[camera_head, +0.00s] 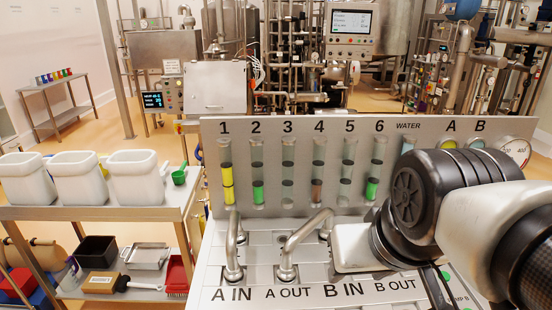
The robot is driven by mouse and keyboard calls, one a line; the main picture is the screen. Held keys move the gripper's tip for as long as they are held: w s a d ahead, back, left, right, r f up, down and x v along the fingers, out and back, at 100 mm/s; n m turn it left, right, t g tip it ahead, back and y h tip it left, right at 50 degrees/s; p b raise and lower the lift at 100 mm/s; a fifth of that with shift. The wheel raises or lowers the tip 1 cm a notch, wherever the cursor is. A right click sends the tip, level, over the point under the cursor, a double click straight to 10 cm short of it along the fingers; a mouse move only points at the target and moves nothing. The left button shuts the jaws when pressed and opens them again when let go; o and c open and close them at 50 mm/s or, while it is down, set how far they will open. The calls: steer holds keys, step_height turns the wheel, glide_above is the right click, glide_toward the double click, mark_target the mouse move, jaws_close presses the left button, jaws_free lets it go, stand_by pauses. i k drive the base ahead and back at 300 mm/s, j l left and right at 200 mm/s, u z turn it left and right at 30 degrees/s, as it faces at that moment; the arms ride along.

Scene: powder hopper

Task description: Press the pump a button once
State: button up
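The grey pump panel (285,215) stands in front of me with numbered tubes and the labels A IN, A OUT, B IN and B OUT. No pump A button can be made out; my arm covers the right part of the panel. A small green spot (447,276) shows beside my arm, near a partly covered label that seems to read PUMP B. I cannot tell whether it is a button. A pale block at the end of my arm, seemingly my gripper (352,247), is low over the panel near B IN. Its fingertips are hidden.
Two bent metal pipes (304,232) (232,245) rise from the panel left of my gripper. A shelf cart (95,212) with white tubs (78,178) and a green cup (179,177) stands at the left. Steel tanks and piping fill the back.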

mark_target(447, 277)
steer(key=k+l+z, duration=0.15)
steer(key=z, duration=0.35)
steer(key=k+l+z, duration=0.1)
steer(key=l+z, duration=0.4)
steer(key=k+j, duration=0.3)
steer(key=k, duration=0.1)
